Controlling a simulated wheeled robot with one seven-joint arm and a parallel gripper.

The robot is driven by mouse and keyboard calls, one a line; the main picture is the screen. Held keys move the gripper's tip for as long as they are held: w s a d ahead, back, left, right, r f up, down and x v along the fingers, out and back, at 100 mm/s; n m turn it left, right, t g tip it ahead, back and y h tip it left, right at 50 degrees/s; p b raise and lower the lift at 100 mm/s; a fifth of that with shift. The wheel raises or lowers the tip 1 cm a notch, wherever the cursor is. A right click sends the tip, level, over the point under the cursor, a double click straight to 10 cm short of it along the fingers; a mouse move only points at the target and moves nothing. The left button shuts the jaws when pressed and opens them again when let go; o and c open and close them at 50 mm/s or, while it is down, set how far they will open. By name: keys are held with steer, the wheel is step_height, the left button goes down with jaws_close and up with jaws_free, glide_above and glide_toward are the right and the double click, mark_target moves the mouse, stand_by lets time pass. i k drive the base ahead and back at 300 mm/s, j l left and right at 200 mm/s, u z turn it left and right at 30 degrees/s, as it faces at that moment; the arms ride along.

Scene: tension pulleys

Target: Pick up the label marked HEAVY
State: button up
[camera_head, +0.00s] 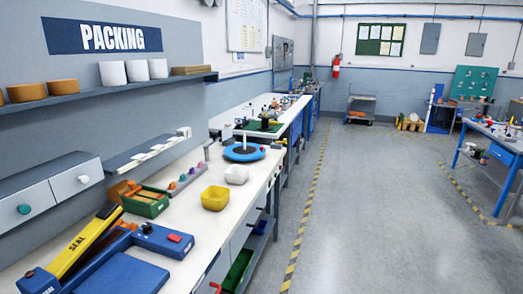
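No label that I can read as HEAVY shows in the head view. Several small white pieces (153,149) lie in a row on a narrow grey wall ledge (125,162) above the packing bench; they are too small to read or to identify as labels. My gripper is not in view.
The white packing bench (185,226) runs along the left. It holds a yellow and blue sealer (85,245), a green tray (147,203), a yellow bowl (215,198), a white lump (236,174) and a blue turntable (244,153). The grey floor (370,200) to the right is open.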

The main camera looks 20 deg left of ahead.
mark_target(159, 147)
steer(key=i+u, duration=0.15)
steer(key=i, duration=0.75)
steer(key=i+l+u, duration=0.15)
steer(key=i, duration=0.75)
steer(key=i+u, duration=0.25)
steer(key=i, duration=0.35)
steer(key=i+l+u, duration=0.2)
steer(key=i, duration=0.4)
steer(key=i+u, duration=0.15)
steer(key=u, duration=0.25)
steer(key=i+u, duration=0.15)
steer(key=u, duration=0.25)
steer(key=i+u, duration=0.15)
steer(key=u, duration=0.25)
steer(key=i+u, duration=0.15)
steer(key=u, duration=0.25)
steer(key=i+u, duration=0.15)
steer(key=u, duration=0.25)
steer(key=i+l+u, duration=0.15)
steer(key=u, duration=0.25)
